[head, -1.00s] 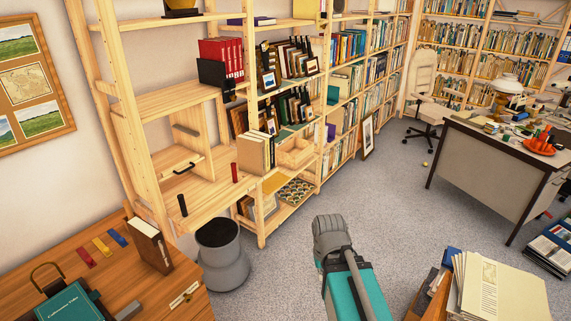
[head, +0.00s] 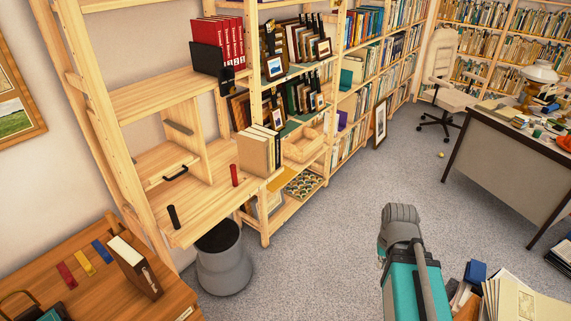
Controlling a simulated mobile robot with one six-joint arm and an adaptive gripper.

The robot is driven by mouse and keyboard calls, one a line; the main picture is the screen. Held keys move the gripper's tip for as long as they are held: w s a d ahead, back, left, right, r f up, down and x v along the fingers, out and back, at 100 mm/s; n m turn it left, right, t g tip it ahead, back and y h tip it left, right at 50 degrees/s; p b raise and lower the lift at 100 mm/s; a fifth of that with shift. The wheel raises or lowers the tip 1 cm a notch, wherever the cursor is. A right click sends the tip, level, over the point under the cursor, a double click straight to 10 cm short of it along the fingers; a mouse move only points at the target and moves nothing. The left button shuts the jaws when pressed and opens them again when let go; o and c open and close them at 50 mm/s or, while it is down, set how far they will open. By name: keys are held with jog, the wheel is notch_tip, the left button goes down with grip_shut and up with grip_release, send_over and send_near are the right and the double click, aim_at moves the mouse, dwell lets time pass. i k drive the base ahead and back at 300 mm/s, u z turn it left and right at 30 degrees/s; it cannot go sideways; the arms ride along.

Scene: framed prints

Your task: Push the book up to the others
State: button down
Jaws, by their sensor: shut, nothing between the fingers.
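A dark brown book with pale page edges (head: 134,266) stands upright on the wooden desk (head: 165,307) at lower left, apart from other books. Several cream and tan books (head: 259,150) stand close together at the end of the light wood shelf board (head: 205,195). Red volumes (head: 217,42) stand in a row on a higher shelf beside a black holder. I cannot tell which book the task means. My teal and grey arm shows at lower right, over the floor and away from the shelves. My gripper's fingers do not show.
A black upright peg (head: 173,217) and a red one (head: 234,175) stand on the shelf board. A grey bin (head: 222,262) stands under its front. Papers (head: 515,300) lie at lower right.

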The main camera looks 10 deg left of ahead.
aim_at(253, 149)
jog(key=u, duration=0.2)
jog(key=i, duration=0.9)
jog(key=u, duration=0.7)
